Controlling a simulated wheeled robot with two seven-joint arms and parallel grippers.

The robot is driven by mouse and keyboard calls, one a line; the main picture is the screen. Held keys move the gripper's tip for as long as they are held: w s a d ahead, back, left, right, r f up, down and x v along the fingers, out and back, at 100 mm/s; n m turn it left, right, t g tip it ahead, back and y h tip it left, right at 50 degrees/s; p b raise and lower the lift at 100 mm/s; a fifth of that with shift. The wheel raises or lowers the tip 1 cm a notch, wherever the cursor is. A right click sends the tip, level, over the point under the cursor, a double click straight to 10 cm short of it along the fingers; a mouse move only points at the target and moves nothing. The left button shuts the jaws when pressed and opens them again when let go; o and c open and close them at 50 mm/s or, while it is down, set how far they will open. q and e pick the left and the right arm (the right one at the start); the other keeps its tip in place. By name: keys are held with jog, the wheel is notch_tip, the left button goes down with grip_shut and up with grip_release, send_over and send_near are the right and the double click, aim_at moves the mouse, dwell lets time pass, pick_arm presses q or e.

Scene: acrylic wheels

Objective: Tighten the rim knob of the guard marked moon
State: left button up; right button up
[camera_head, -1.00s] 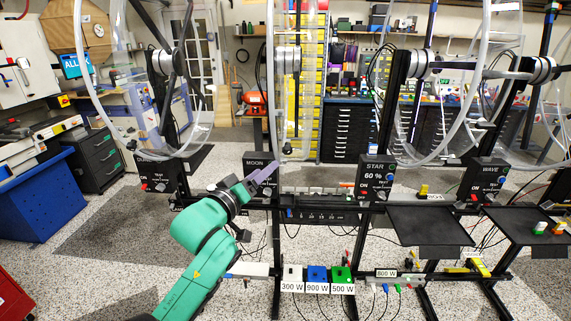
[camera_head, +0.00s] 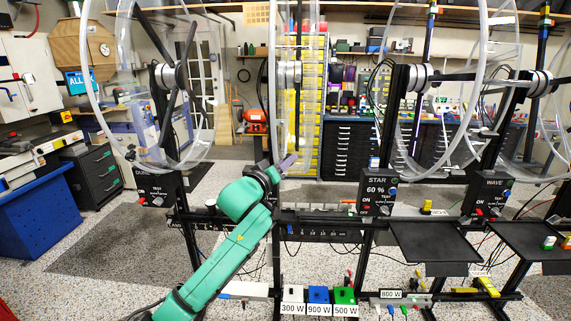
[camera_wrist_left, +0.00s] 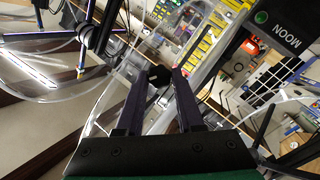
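The moon guard (camera_head: 272,100) is a clear acrylic ring seen nearly edge-on in the head view. Its MOON control box is hidden behind my left arm there, but the box (camera_wrist_left: 283,28) shows with its label at the upper right of the left wrist view. My left gripper (camera_head: 288,161) is at the lower rim of this guard. A small black knob (camera_wrist_left: 158,75) shows between its purple fingertips (camera_wrist_left: 160,78) in the left wrist view. The fingers are apart; I cannot tell whether they touch the knob. My right gripper is not in view.
The STAR box (camera_head: 378,190) and WAVE box (camera_head: 487,194) stand to the right, with two black trays (camera_head: 435,240) before them. Another clear guard (camera_head: 95,100) is at left. Power blocks (camera_head: 318,295) and cables lie low in front.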

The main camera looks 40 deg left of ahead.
pick_arm(q)
grip_shut()
jog(key=shift+w+d+r+m+g+y+p, duration=0.1)
jog(key=shift+r+m+g+y+p, duration=0.1)
jog(key=shift+g+y+p, duration=0.4)
jog(key=shift+d+r+m+g+y+p, duration=0.1)
jog(key=shift+m+g+y+p, duration=0.2)
jog(key=shift+p, duration=0.45)
jog(key=shift+f+g+y+p, duration=0.1)
jog(key=shift+g+y+p, duration=0.3)
jog(key=shift+y, duration=0.3)
jog(key=shift+d+m+g+y, duration=0.1)
jog(key=shift+m+g+y, duration=0.35)
jog(key=shift+y, duration=0.25)
jog(key=shift+w+d+f+m+g+y, duration=0.15)
jog(key=shift+m+g+y, duration=0.1)
jog(key=shift+g+y, duration=0.65)
jog(key=shift+m+g+y+b, duration=0.4)
jog(key=shift+g+y+b, duration=0.25)
jog(key=shift+y, duration=0.45)
